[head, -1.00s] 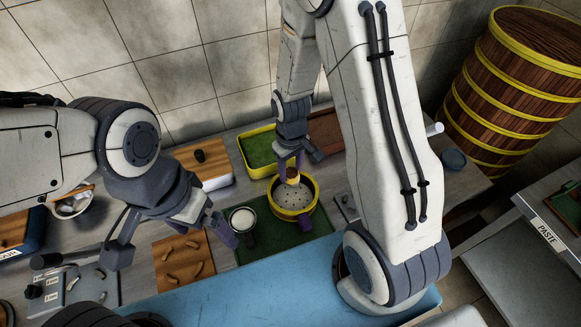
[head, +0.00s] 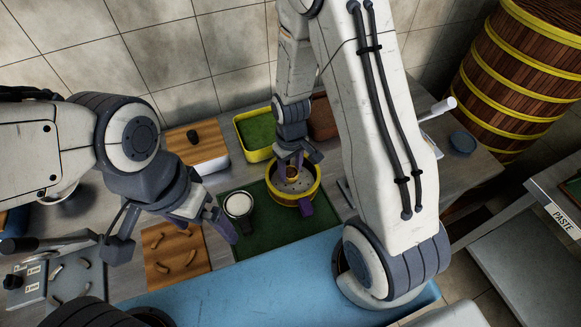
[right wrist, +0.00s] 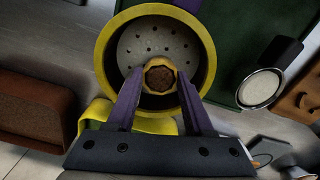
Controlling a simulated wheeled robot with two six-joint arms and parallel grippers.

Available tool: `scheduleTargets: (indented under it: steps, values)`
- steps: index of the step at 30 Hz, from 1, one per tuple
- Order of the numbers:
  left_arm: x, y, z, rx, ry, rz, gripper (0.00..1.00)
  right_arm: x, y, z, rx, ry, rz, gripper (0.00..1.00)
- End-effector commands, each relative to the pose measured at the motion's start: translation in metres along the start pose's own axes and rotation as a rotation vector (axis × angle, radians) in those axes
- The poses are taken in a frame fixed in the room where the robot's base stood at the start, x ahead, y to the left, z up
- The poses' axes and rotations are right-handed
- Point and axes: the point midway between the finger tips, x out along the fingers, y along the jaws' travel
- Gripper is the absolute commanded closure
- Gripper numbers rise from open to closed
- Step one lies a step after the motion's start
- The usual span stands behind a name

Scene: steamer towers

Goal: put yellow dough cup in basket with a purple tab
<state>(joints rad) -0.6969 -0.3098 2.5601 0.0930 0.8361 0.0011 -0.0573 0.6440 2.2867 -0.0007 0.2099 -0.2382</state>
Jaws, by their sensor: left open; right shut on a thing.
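The basket (head: 316,189) has a yellow rim, a pale perforated floor and a purple tab (head: 306,207) on its front side. It stands on a green mat and also shows in the right wrist view (right wrist: 104,62). My right gripper (head: 291,165) points down into the basket, its purple fingers shut on the yellow dough cup (right wrist: 160,62), which has a brown filling. The cup is over the basket floor, near the rim on my gripper's side; whether it touches the floor I cannot tell. My left gripper (head: 226,226) is open and empty, left of the basket.
A white round dish with a dark handle (head: 238,205) stands left of the basket on the green mat (head: 262,240). A yellow-rimmed green tray (head: 257,130) is behind. A wooden board (head: 160,268) with brown pieces lies at left. Tall steamers (head: 520,70) stand at right.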

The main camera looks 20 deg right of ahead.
Motion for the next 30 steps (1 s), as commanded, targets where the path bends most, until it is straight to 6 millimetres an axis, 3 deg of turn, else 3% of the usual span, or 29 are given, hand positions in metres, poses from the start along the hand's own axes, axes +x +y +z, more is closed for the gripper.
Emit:
scheduleTargets:
  steps: [30]
  values:
    - [0.006,-0.001,0.000,0.000,0.000,0.000,0.00,0.010,0.000,0.000,0.000,-0.001,0.000,1.00]
